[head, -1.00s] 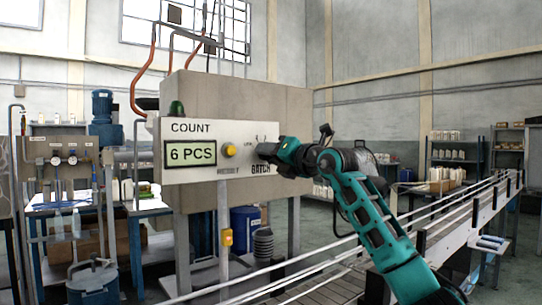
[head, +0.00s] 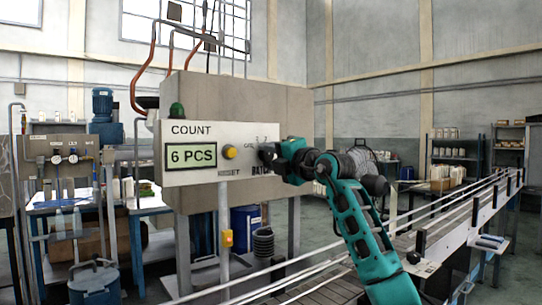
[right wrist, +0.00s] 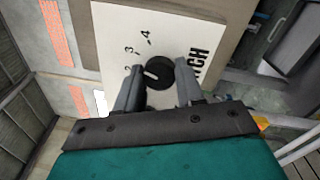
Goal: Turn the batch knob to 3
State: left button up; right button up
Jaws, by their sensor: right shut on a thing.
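The black batch knob (right wrist: 163,70) sits on the white panel (head: 200,131), with numbers 2, 3 and 4 printed around it in the right wrist view. A light mark on the knob points roughly toward the 2. My right gripper (right wrist: 158,88) is shut on the knob, one finger on each side. In the head view my right gripper (head: 267,156) reaches the panel's right side and hides the knob and part of the BATCH label. The display (head: 191,156) reads 6 PCS under the word COUNT. My left gripper is not in view.
A yellow button (head: 229,152) is close to the left of my gripper. A conveyor (head: 430,250) with rails runs below and right of my arm.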

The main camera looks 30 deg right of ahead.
dwell(0.4)
jog(key=o, duration=1)
jog(key=shift+s, duration=0.1)
jog(key=shift+s+f, duration=0.1)
jog(key=shift+s, duration=0.2)
pick_arm(q)
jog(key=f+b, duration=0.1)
jog(key=b, duration=0.2)
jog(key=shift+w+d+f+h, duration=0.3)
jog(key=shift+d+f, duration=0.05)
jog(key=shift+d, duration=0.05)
pick_arm(e)
jog(key=s, duration=0.8)
jog(key=s+d, duration=0.1)
jog(key=s, duration=0.3)
jog(key=shift+d+f, duration=0.1)
jog(key=shift+f, duration=0.25)
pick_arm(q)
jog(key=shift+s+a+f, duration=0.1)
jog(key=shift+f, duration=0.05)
